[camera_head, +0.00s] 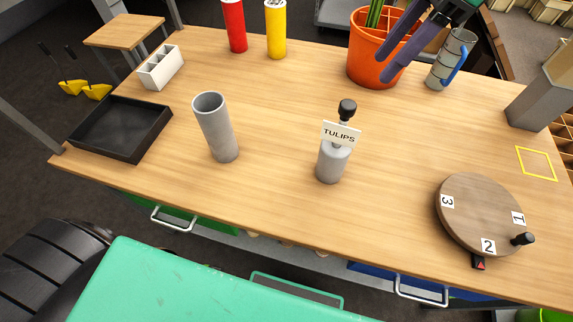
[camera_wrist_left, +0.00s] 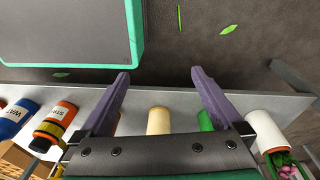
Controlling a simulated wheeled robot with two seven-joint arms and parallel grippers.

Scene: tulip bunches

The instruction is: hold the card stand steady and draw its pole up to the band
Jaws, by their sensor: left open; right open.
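The card stand (camera_head: 332,165) is a grey cylinder standing upright at the middle of the wooden table. A white card (camera_head: 341,134) reading TULIPS is at its top, with a black knob (camera_head: 347,107) above it. The card hides most of the pole, and I cannot make out the band. My right gripper (camera_head: 377,69) is open, its purple fingers in front of the orange bucket at the back, apart from the stand. My left gripper (camera_wrist_left: 160,73) is open and empty in the left wrist view, above a grey ledge and floor; the stand is not in that view.
A grey tube (camera_head: 216,128) stands left of the stand, and a black tray (camera_head: 118,128) lies further left. A numbered wooden turntable (camera_head: 479,212) is at the right. An orange bucket (camera_head: 365,73) stands at the back. Table around the stand is clear.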

